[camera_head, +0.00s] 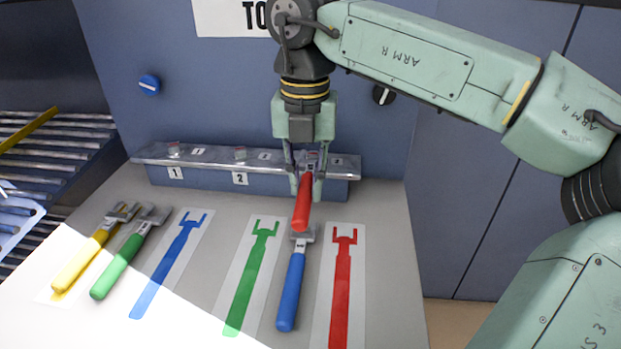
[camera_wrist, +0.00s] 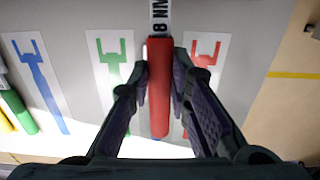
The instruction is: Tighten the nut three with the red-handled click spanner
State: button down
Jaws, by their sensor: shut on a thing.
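My gripper (camera_head: 305,190) is shut on the red-handled click spanner (camera_head: 302,204) and holds it by the handle above the bench, in front of the rail (camera_head: 215,157). In the wrist view the red handle (camera_wrist: 159,88) lies between my gripper's fingers (camera_wrist: 160,85), its labelled shank pointing to the top edge. The spanner's head is by the right part of the rail, beyond labels 1 and 2. Nut three is hidden behind the gripper and spanner, so I cannot tell whether the jaw is on it. Two other nuts (camera_head: 174,150) (camera_head: 240,153) show along the rail.
A blue spanner (camera_head: 291,290) lies between the green outline (camera_head: 250,277) and the empty red outline (camera_head: 341,285). Green (camera_head: 118,265) and yellow (camera_head: 80,262) spanners lie at the left, beside the bare blue outline (camera_head: 170,265). A roller rack (camera_head: 55,150) stands further left.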

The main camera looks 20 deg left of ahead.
jog(key=shift+a, duration=0.1)
dwell(0.3)
jog(key=shift+s+a+m, duration=0.1)
jog(key=shift+a+m, duration=0.5)
jog(key=shift+m, duration=0.2)
jog(key=shift+a, duration=0.1)
jog(key=shift+a+m, duration=0.55)
jog(key=shift+m, duration=0.35)
jog(key=shift+a, duration=0.15)
jog(key=shift+d+r+n+p, duration=0.1)
jog(key=shift+d+n+p, duration=0.2)
jog(key=shift+d+n, duration=0.15)
jog(key=shift+r, duration=0.1)
jog(key=shift+r+p, duration=2.4)
jog(key=shift+r, duration=0.45)
